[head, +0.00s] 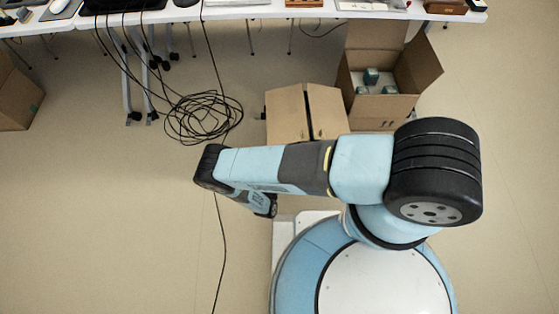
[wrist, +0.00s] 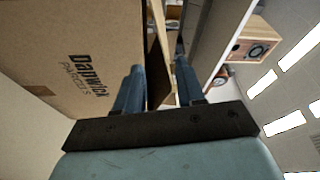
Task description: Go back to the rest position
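My gripper (wrist: 160,78) shows in the wrist view with its two blue fingers apart. I see nothing held between them; a cardboard flap and the gap beside the table show beyond. In the head view my arm stretches left from the base and bends down at its left end; I cannot make out the gripper there. A cardboard box with printed lettering (wrist: 70,45) fills the left of the wrist view, close beside the fingers; I cannot tell whether they touch it.
White tables (head: 240,11) run along the back. Below them stand a cardboard box with folded flaps (head: 288,112) and an open box (head: 414,70) holding small green-and-white packs. Coiled black cable (head: 205,119) lies left. A wooden speaker (wrist: 249,47) stands right in the wrist view. Left-front floor is mostly clear.

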